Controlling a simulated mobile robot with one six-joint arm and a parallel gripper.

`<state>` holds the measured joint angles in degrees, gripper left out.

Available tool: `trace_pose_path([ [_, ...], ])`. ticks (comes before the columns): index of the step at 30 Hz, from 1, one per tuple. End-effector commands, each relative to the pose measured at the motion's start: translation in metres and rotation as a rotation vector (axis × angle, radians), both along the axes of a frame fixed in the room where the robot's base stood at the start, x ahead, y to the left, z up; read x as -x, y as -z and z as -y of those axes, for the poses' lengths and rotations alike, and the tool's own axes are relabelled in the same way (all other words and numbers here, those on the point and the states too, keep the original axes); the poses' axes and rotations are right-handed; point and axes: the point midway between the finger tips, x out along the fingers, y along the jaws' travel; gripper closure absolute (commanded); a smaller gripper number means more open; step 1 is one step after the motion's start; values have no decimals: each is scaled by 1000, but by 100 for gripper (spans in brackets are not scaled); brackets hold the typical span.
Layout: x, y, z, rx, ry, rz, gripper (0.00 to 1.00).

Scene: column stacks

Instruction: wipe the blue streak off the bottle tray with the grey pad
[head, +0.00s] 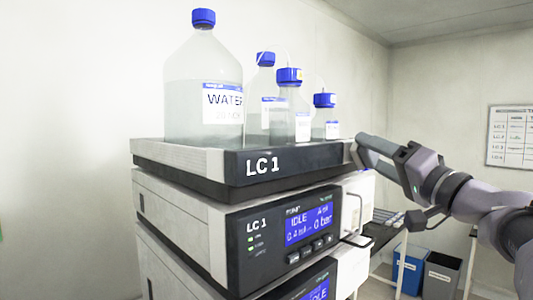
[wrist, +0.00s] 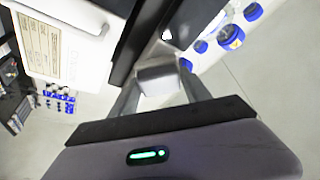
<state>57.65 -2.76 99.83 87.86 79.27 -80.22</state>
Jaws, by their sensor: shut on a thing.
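The bottle tray (head: 200,158), pale grey with a dark front marked LC 1, sits on top of the instrument stack in the head view. My gripper (head: 362,150) is at the tray's right end, roughly level with its rim. I cannot make out the blue streak in either view.
A large water bottle (head: 203,95) and several smaller blue-capped bottles (head: 289,105) stand on the tray. Below are the LC 1 module (head: 270,235) and its screen. A blue bin (head: 409,268) and a grey bin (head: 441,275) stand on the floor at right.

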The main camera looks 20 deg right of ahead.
Motion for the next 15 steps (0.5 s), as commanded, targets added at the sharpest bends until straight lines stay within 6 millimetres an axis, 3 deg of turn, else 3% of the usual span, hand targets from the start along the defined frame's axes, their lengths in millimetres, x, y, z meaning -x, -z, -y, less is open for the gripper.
trace_pose_path([
  [15,-9,0,-1,-1,0,1,77],
])
